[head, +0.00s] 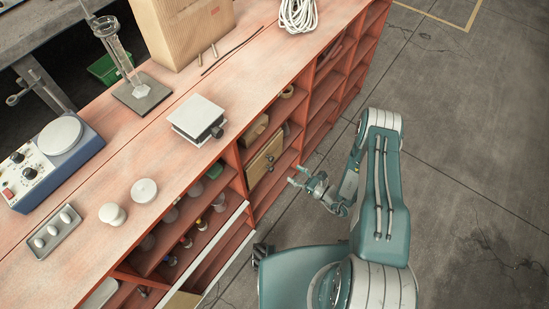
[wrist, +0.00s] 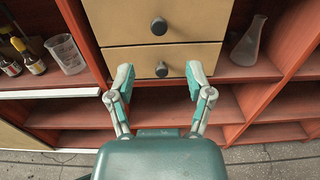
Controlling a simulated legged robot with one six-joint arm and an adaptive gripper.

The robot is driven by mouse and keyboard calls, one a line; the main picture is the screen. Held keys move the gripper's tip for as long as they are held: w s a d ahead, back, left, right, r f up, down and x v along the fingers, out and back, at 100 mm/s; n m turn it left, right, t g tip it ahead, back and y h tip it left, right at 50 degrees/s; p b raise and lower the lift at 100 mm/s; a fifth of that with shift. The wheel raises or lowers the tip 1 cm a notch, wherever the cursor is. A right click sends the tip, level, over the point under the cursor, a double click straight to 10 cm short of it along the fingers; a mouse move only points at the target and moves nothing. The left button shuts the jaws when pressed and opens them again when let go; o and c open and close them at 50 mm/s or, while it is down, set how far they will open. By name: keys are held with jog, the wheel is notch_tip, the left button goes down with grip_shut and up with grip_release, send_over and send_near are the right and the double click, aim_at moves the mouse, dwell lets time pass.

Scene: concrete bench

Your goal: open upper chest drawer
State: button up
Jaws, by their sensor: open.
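A small chest with tan drawer fronts stands in a compartment of the red bench; it also shows in the head view (head: 262,163). In the wrist view its upper drawer (wrist: 120,24) has a dark round knob (wrist: 159,26), and its lower drawer (wrist: 115,62) has a similar knob (wrist: 161,70). Both fronts look closed. My gripper (wrist: 160,82) is open and empty, its fingers spread left and right of the lower knob in the picture. In the head view my gripper (head: 297,175) is in front of the bench, apart from the chest.
A beaker (wrist: 66,54) and small bottles (wrist: 28,55) stand left of the chest, a conical flask (wrist: 249,42) right of it. Red shelf boards (wrist: 165,100) lie below. The bench top (head: 235,85) holds lab things. The floor (head: 460,150) to the right is clear.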

aim_at(271, 159)
jog(key=x, duration=1.1)
grip_shut()
